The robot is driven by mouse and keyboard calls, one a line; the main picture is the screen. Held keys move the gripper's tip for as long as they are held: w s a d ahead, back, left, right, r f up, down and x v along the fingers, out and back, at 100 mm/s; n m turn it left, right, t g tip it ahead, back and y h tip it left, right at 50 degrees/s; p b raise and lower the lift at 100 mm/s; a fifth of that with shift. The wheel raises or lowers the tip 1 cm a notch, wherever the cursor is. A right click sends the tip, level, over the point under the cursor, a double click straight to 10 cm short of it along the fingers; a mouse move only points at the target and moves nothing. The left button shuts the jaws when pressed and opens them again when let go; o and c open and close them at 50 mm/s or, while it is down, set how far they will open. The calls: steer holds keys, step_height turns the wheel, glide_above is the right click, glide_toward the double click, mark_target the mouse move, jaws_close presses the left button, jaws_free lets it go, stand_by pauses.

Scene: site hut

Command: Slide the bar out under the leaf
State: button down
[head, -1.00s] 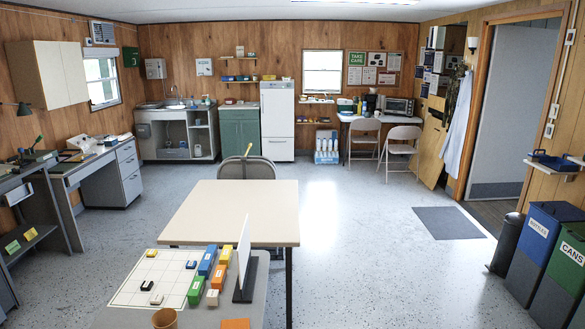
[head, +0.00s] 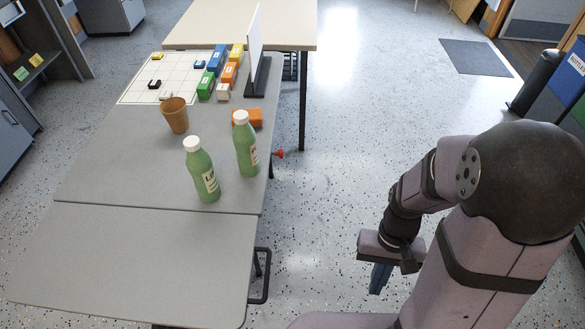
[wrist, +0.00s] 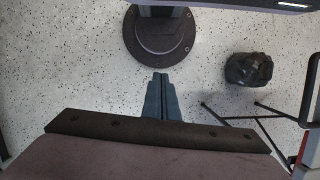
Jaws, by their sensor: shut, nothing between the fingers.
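The grey table leaf (head: 130,265) fills the lower left of the head view, against the near edge of the grey table (head: 105,180). I cannot tell whether it lies fully level. A dark looped metal piece (head: 264,280) shows below the leaf's right edge; I cannot tell whether it is the bar or part of the table frame. A small red piece (head: 279,154) sticks out at the table's right side. My gripper (head: 378,280) hangs over open floor, right of the leaf and apart from it. Its blue-grey fingers (wrist: 160,80) are together and empty in the wrist view.
Two green bottles (head: 203,172) (head: 246,146), a brown cup (head: 174,115), an orange block (head: 247,118) and an upright white panel (head: 254,45) stand on the table. Speckled floor between table and arm is clear. A black bundle (wrist: 249,70) shows in the wrist view.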

steer(key=w+a+f+m+y+b, duration=0.2)
steer(key=w+f+m+b, duration=0.15)
steer(key=f+b, duration=0.45)
steer(key=w+a+f+m+y+b, duration=0.2)
steer(key=w+f+b, duration=0.25)
steer(key=f, duration=0.75)
steer(key=w+a+f+m+t+y, duration=0.2)
steer(key=w+a+m+y, duration=0.15)
steer(key=w, duration=0.45)
steer(key=w+a+r+t+y, duration=0.2)
steer(key=w+r+t+y, duration=0.1)
steer(key=w+r, duration=0.6)
steer(key=w+a+r+t+y, duration=0.2)
steer(key=w+r+t, duration=0.4)
steer(key=w+r, duration=0.4)
steer(key=w+y, duration=0.1)
steer(key=w, duration=0.2)
steer(key=shift+w+a+r+m+t, duration=0.15)
steer(key=shift+w+r+m+t, duration=0.15)
steer(key=shift+w, duration=0.1)
steer(key=shift+f, duration=0.1)
